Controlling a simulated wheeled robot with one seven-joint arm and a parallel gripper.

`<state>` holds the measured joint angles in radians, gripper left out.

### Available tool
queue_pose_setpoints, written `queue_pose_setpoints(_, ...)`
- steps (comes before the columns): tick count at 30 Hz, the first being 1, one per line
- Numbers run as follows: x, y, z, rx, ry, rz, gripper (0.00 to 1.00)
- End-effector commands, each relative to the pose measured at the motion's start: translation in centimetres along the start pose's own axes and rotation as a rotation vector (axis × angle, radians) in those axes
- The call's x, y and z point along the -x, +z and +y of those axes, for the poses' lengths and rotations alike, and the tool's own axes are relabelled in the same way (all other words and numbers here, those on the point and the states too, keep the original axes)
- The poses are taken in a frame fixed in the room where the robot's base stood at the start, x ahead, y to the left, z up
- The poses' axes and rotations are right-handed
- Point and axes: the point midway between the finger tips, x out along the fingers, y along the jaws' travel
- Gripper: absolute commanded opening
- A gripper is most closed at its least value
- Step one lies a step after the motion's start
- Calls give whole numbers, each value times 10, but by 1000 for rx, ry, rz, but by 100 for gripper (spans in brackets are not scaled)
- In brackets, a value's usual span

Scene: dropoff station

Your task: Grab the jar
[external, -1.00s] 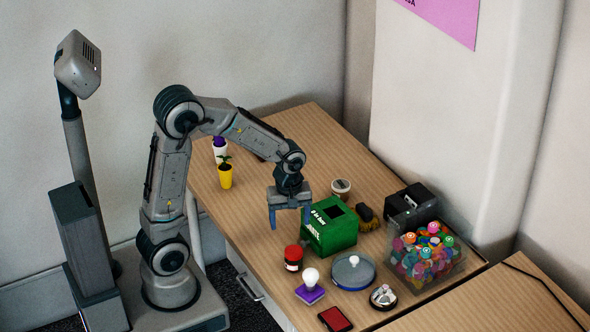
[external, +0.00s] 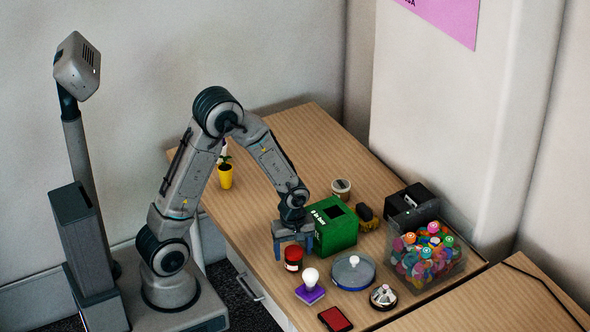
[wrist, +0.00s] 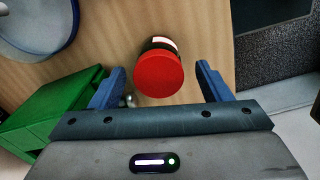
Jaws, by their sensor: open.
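The jar (external: 293,258) has a red lid and a dark body with a pale label. It stands upright on the wooden table near the front edge, beside the green box. In the wrist view the jar (wrist: 159,72) shows its red lid between and just beyond my blue fingers. My gripper (external: 292,249) is open and empty, low over the table just behind the jar. In the wrist view my gripper (wrist: 161,84) has one finger on each side of the jar's line, with gaps visible. I cannot tell how far above the table the fingertips are.
A green box (external: 333,228) stands close to the gripper's right. A round grey-blue pan-like object (external: 354,273), a white bulb on a purple base (external: 310,284) and a red-and-black flat item (external: 335,319) lie nearby. A clear bin (external: 432,262) holds colourful pieces.

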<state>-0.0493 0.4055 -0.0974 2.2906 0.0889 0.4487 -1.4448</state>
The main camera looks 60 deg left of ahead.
Motion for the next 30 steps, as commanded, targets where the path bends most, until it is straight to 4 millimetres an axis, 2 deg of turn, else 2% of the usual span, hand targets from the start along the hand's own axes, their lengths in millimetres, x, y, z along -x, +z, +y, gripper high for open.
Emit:
queue_pose_setpoints(6, -26, 2, 1, 1, -3, -1, 71)
queue_pose_setpoints(16, -32, 1, 1, 0, 1, 0, 71)
queue_pose_setpoints(17, -32, 1, 1, 0, 1, 0, 65)
queue_pose_setpoints(21, -32, 1, 1, 0, 1, 0, 26)
queue_pose_setpoints(22, -32, 1, 1, 0, 1, 0, 21)
queue_pose_setpoints(30, -31, 1, 1, 0, 1, 0, 21)
